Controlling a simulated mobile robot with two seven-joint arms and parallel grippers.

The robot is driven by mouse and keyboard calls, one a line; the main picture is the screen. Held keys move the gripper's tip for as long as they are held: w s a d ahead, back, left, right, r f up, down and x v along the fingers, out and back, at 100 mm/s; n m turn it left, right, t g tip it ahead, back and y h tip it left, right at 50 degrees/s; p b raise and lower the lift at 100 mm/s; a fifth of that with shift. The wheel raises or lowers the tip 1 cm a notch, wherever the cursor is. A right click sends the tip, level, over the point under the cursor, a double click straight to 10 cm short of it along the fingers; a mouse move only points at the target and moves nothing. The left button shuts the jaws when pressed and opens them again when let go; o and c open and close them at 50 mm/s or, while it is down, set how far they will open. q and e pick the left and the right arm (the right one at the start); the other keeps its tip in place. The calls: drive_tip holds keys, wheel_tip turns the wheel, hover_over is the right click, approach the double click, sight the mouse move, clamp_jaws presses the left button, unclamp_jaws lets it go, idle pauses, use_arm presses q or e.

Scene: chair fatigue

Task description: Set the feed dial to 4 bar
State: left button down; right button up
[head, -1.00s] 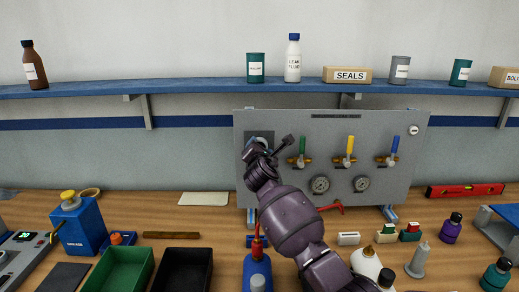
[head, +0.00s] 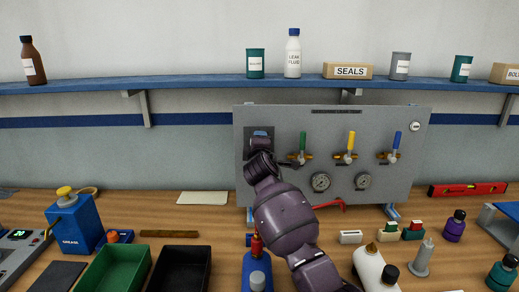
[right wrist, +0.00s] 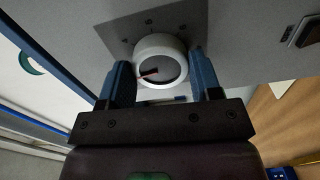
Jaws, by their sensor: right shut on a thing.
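The feed dial (right wrist: 161,47) is a round knob with a white rim and a grey face on a dark plate. In the head view the right gripper (head: 261,134) is at the upper left of the grey panel (head: 330,125), in front of the dial's dark plate (head: 248,147), and hides most of the dial. My left gripper is not in view.
Green (head: 302,142), yellow (head: 350,143) and blue (head: 396,141) valve levers and two gauges (head: 320,182) sit right of the dial. A blue shelf (head: 200,84) runs above.

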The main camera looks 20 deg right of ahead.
drive_tip(key=shift+f+m+b, duration=0.15)
drive_tip(key=shift+m+b, duration=1.2)
drive_tip(key=shift+m, duration=3.75)
drive_tip(key=o, duration=0.9)
